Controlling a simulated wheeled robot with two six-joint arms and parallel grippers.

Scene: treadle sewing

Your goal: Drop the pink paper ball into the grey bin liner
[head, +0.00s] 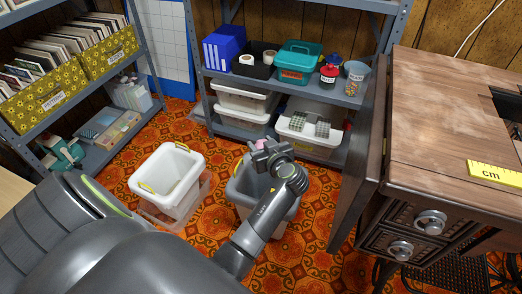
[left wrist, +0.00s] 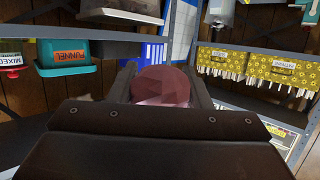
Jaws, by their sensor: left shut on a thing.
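The pink paper ball (left wrist: 161,86) is faceted and sits between the two fingers of my left gripper (left wrist: 160,90), which is shut on it. In the head view only a little pink of the ball (head: 261,144) shows past my left gripper (head: 266,148). The grey bin liner (head: 238,194) stands on the floor, open at the top. My gripper and forearm are over it in the head view and hide much of its opening; the exact height above its rim cannot be told. My right gripper is not in view.
A white bin with yellow handles (head: 166,178) stands left of the grey liner. A metal shelf with tubs (head: 285,135) is behind. The wooden sewing table (head: 445,110) is at the right. Patterned floor lies clear between the bins and shelves.

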